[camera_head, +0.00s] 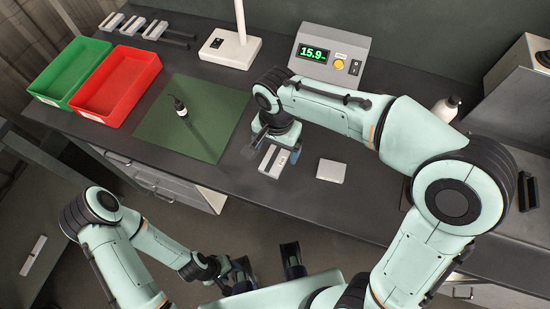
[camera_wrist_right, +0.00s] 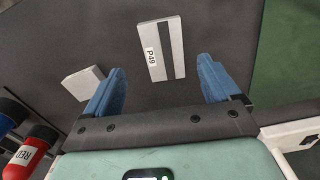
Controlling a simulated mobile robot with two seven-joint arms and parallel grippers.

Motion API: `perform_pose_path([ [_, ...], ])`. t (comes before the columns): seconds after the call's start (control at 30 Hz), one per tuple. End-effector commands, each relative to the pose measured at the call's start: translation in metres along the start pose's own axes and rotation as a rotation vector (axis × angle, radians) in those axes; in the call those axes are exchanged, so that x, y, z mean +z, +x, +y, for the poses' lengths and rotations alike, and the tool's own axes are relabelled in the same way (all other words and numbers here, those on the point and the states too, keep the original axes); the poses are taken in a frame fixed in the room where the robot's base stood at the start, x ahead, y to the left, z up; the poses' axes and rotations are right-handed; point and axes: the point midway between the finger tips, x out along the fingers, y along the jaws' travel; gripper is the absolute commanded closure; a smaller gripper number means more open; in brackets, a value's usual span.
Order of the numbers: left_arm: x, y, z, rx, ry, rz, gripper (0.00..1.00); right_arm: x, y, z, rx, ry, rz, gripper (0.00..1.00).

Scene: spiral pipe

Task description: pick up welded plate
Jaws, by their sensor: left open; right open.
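A light grey plate with a dark stripe (camera_head: 268,163) lies on the dark bench below my right gripper. In the right wrist view this plate (camera_wrist_right: 158,50) bears the label "P49" and lies ahead of the gap between the fingers, apart from them. My right gripper (camera_head: 276,149) is open and empty; its blue fingers (camera_wrist_right: 164,85) show in the wrist view. A second, plain pale plate (camera_head: 331,171) lies to the right; it also shows in the wrist view (camera_wrist_right: 80,84), near the left finger. My left gripper (camera_head: 268,264) is open and low, in front of the bench.
A green tray (camera_head: 60,96) and a red tray (camera_head: 88,117) stand at the left. A display reading 15.9 (camera_head: 325,58) and a white stand (camera_head: 245,52) are behind. Grey brackets (camera_head: 130,25) lie at the back left.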

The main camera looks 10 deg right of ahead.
Motion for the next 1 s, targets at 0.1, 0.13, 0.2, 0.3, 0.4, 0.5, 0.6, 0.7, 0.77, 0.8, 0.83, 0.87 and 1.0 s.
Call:
perform_pose_path([
  [0.1,0.0,0.001,0.0,0.0,0.0,0.0,0.5,0.0,0.007,0.0,0.002,0.0,-0.001,0.11],
  [0.13,0.0,0.001,0.0,0.0,0.0,0.0,0.5,0.0,0.01,0.0,0.003,0.0,-0.001,0.11],
  [0.2,0.0,0.002,-0.001,0.0,0.0,0.0,0.5,-0.001,0.02,-0.002,0.004,0.0,-0.002,0.11],
  [0.3,0.0,0.004,-0.001,0.0,0.0,-0.001,0.5,-0.003,0.036,-0.004,0.005,0.001,-0.002,0.11],
  [0.4,0.0,0.006,-0.002,0.0,0.0,-0.001,0.5,-0.003,0.049,-0.004,0.003,0.0,-0.002,0.11],
  [0.5,0.0,0.006,-0.002,0.0,0.0,-0.001,0.5,-0.003,0.055,-0.005,0.001,0.001,-0.001,0.11],
  [0.6,0.0,0.006,-0.002,0.0,0.0,-0.001,0.5,-0.003,0.057,-0.005,0.0,0.001,-0.001,0.11],
  [0.7,0.0,0.006,-0.002,0.0,0.0,-0.001,0.5,-0.003,0.056,-0.005,0.0,0.001,-0.001,0.11],
  [0.77,0.0,0.006,-0.002,0.0,0.0,-0.001,0.5,-0.004,0.056,-0.005,0.0,0.001,-0.001,0.17],
  [0.8,0.0,0.006,-0.002,0.0,0.0,-0.001,0.5,-0.003,0.056,-0.005,0.0,0.001,-0.001,0.3],
  [0.83,0.0,0.006,-0.002,0.0,0.0,-0.001,0.5,-0.004,0.056,-0.005,0.0,0.001,-0.001,0.4],
  [0.87,0.0,0.006,-0.002,0.0,0.0,-0.001,0.5,-0.004,0.056,-0.005,0.0,0.001,-0.001,0.5],
  [1.0,0.0,0.006,-0.002,0.0,0.0,-0.001,0.5,-0.003,0.056,-0.005,-0.001,0.001,-0.001,0.95],
])
